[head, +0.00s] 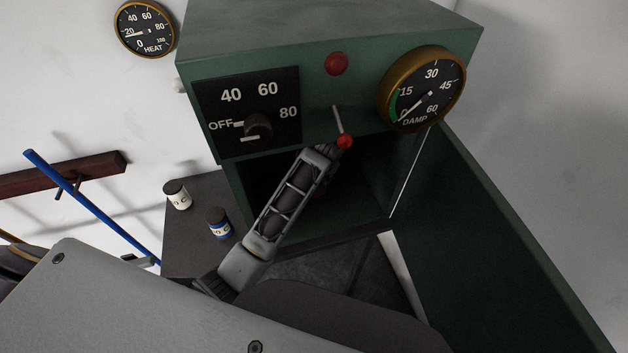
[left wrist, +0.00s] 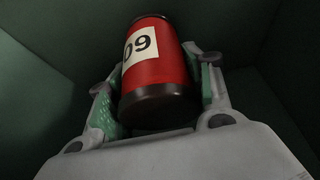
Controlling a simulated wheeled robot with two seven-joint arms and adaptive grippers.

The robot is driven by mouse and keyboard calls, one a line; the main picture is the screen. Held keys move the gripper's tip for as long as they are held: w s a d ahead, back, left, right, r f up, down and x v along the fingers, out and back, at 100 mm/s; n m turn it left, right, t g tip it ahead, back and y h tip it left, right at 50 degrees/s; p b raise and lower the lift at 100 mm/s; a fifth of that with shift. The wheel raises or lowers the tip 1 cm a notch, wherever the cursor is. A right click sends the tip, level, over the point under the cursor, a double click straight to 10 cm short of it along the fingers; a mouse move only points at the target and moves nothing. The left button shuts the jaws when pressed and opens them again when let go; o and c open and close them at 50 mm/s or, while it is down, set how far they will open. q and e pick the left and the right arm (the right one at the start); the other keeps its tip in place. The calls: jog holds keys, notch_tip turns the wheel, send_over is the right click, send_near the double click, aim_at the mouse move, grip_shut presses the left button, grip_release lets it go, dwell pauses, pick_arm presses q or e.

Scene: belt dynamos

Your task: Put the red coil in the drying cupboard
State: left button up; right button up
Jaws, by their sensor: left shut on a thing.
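The red coil (left wrist: 165,72) is a red cylinder with dark ends and a pale number label, seen in the left wrist view. My left gripper (left wrist: 158,66) is shut on it, with a finger on each side. Dark green walls surround them. In the head view my left arm reaches into the open drying cupboard (head: 310,95), a green box with a dark interior. The gripper and coil are mostly hidden there behind my arm and the cupboard front. I cannot tell whether the coil touches the cupboard floor. My right gripper is not in view.
The cupboard door (head: 490,215) stands open at the right. A red-tipped lever (head: 345,141) hangs close to my arm at the opening's top. A white jar (head: 177,196) and a blue jar (head: 219,224) stand on the dark surface left of the opening.

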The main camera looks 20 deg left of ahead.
pick_arm(q)
jog(key=shift+w+a, duration=0.3)
jog(key=shift+w, duration=0.1)
jog(key=shift+w+a+f, duration=0.1)
jog(key=shift+f, duration=0.1)
notch_tip(320, 180, down, 2)
jog(key=shift+f+p, duration=0.25)
jog(key=shift+p, duration=0.35)
jog(key=shift+f, duration=0.25)
jog(key=shift+f, duration=0.1)
jog(key=o, duration=1.3)
jog(key=shift+o, duration=0.2)
jog(key=shift+f, duration=0.1)
